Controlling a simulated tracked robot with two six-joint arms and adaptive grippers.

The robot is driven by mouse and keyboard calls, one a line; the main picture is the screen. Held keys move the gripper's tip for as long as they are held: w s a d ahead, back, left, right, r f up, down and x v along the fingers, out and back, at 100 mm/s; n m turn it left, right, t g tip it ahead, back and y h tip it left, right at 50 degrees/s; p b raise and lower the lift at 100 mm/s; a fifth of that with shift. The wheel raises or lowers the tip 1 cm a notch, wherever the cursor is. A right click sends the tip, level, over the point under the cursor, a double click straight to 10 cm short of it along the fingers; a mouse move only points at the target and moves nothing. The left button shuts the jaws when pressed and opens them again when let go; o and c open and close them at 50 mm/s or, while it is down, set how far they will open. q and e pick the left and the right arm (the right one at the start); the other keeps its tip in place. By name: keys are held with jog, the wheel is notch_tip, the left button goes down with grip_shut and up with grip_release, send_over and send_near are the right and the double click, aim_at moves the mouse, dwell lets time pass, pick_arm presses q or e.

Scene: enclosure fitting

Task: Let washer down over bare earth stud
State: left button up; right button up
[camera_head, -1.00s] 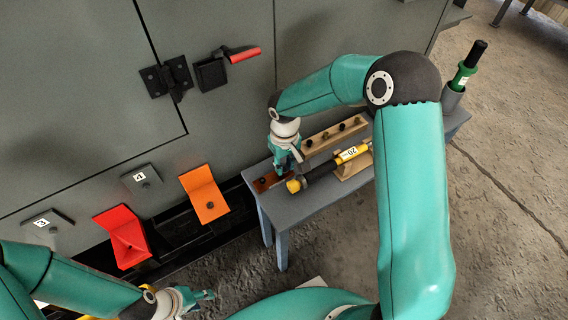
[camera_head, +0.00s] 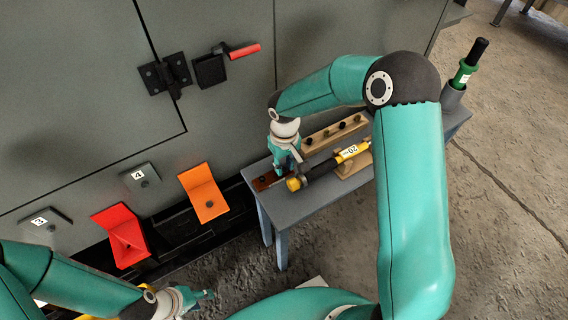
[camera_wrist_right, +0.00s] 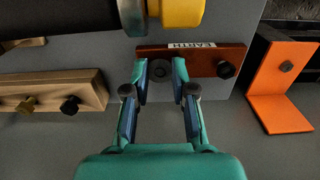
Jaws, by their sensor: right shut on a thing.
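The brown earth bar (camera_wrist_right: 200,60) lies flat on the grey bench and bears an EARTH label (camera_wrist_right: 192,44). A dark bolt head or nut (camera_wrist_right: 225,70) stands at its right end in the right wrist view. My right gripper (camera_wrist_right: 160,74) is over the bar's left part, shut on a small dark round washer (camera_wrist_right: 160,69) between its fingertips. The bare stud is not clearly visible apart from the washer. In the head view the right gripper (camera_head: 286,168) is at the bar's end. My left gripper (camera_head: 198,296) hangs low, away from the bench; its jaw state is unclear.
A yellow-and-black tool (camera_head: 330,168) lies close beside the bar. A wooden rack (camera_head: 335,134) with dark pegs stands behind. Orange (camera_head: 205,195) and red (camera_head: 122,235) holders are left of the bench. The grey cabinet (camera_head: 225,120) rises behind.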

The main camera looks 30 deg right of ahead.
jog(key=o, duration=0.8)
jog(key=shift+r, duration=0.1)
